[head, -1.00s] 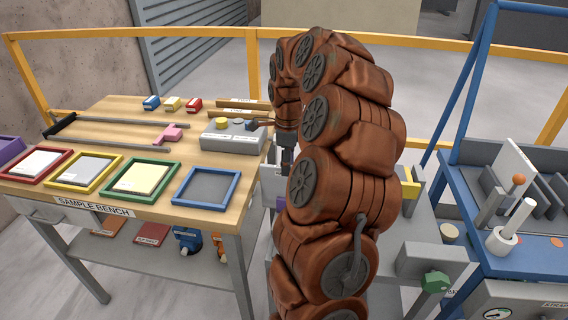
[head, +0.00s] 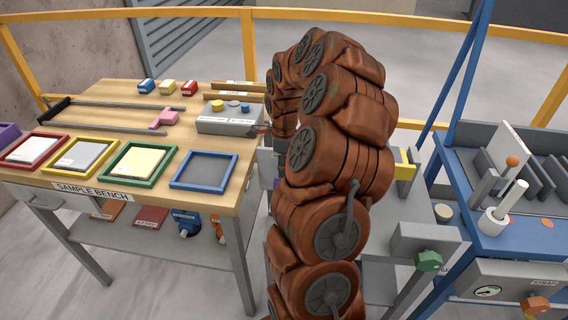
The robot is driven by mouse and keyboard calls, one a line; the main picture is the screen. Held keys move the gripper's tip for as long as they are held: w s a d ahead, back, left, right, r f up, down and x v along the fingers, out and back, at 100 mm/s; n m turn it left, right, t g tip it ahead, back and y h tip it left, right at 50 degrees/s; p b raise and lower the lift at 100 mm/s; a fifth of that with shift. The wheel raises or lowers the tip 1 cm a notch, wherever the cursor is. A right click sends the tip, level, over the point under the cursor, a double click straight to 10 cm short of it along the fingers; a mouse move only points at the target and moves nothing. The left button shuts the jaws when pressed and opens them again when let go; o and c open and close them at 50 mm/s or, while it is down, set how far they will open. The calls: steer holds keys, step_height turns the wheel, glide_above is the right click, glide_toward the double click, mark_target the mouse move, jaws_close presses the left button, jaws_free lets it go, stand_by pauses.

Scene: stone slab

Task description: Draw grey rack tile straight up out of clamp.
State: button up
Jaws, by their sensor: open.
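My brown, padded arm rises through the middle of the head view and bends over at the top. It hides my gripper's fingers and much of the grey stand (head: 414,212) behind it. I cannot make out the grey rack tile or the clamp for certain; they may be behind the arm. The stand shows a yellow part (head: 403,165) beside the arm and a green knob (head: 429,261) at its front. Whether anything is between the fingers cannot be seen.
On the left, the sample bench (head: 120,182) carries coloured frames, a pink piece (head: 164,118) and a grey box (head: 226,121). On the right, a blue machine (head: 520,235) holds an upright white plate (head: 508,148), grey plates and an orange-topped lever (head: 511,162). Yellow rails run behind.

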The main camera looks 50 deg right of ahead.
jaws_close()
steer(key=shift+r, duration=0.2)
stand_by(0.5)
steer(key=shift+r+b, duration=0.3)
steer(key=shift+r, duration=3)
